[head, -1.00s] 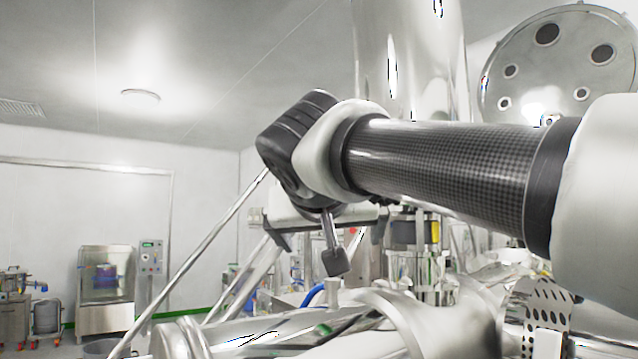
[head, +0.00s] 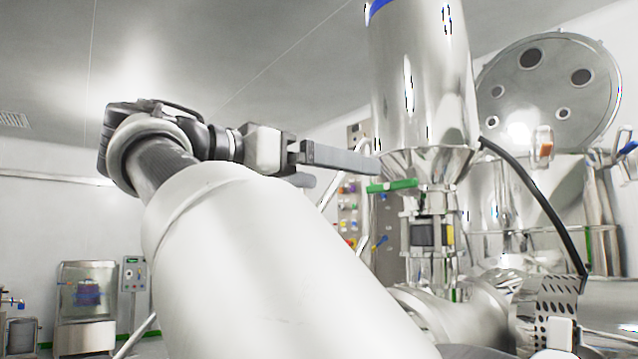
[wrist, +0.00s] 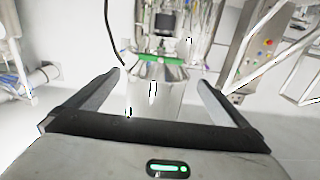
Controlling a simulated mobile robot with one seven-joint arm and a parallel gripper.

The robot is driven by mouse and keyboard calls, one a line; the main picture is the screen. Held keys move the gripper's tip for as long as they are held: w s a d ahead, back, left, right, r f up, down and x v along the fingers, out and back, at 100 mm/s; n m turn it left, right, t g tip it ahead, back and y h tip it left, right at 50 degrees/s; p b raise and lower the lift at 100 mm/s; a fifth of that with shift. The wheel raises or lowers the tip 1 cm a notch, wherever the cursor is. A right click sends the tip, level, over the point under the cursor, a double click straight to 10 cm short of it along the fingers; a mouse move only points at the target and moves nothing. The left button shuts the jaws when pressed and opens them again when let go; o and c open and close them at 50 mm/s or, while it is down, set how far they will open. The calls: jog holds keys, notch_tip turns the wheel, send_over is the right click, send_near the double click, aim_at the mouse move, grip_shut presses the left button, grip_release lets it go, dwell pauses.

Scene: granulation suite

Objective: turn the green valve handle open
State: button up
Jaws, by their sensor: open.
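The green valve handle (head: 392,186) is a short bar lying roughly level under the cone of the steel column. My gripper (head: 348,173) is left of it in the head view, with its fingers pointing right toward the handle. The jaws are open and empty. In the wrist view the handle (wrist: 160,58) shows as a green bar crosswise, centred between the fingertips (wrist: 160,78) and beyond them. I see no contact, and the remaining gap is hard to judge. One finger is partly hidden behind my arm in the head view.
The steel column (head: 420,85) rises above the handle, with a valve body (head: 432,235) below it. A black hose (head: 535,200) curves down on the right. A control panel (head: 352,215) with coloured buttons stands behind the gripper. A round lid (head: 550,90) is at the upper right.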

aim_at(387, 184)
jog(key=p+x, duration=0.2)
jog(key=x, duration=1)
jog(key=shift+a, duration=0.1)
jog(key=shift+c, duration=0.3)
jog(key=c, duration=0.9)
jog(key=shift+o, duration=0.2)
